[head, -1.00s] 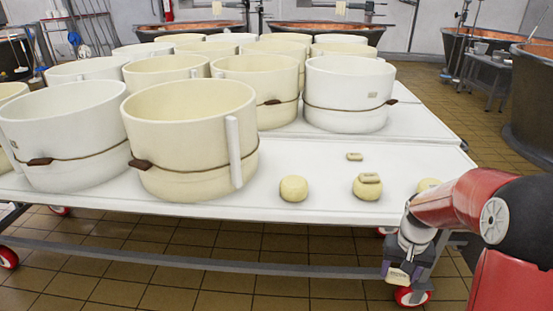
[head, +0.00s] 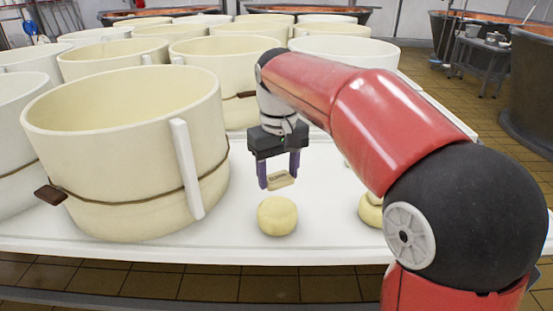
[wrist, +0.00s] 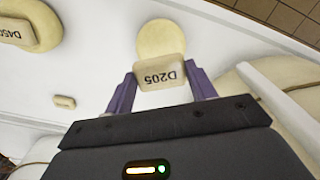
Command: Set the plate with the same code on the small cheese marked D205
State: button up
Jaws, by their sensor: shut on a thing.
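My gripper (head: 279,182) is shut on a small cream plate (head: 281,180). In the wrist view the plate (wrist: 160,73) reads D205, upside down, between the two purple fingers. A small round cheese (head: 277,215) stands on the white table just below the held plate. In the wrist view this cheese (wrist: 160,37) shows beyond the plate and is partly covered by it. The plate appears above the cheese with a gap in the head view. No code can be read on the cheese.
Another small cheese (wrist: 45,30) bears a plate (wrist: 15,30) that seems to read D450. A loose plate (wrist: 64,102) lies on the table (wrist: 85,70). A large cream mould (head: 120,150) with a handle stands close left of my gripper.

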aim_at(277, 207)
jog(key=shift+a+r, duration=0.1)
notch_tip(277, 207, down, 6)
jog(key=b, duration=0.5)
jog(key=shift+r+b, duration=0.15)
jog(key=shift+b, duration=0.25)
jog(key=shift+f+b, duration=0.3)
jog(key=shift+f, duration=0.25)
dwell(0.7)
jog(key=o, duration=1.1)
jog(key=shift+c, duration=0.2)
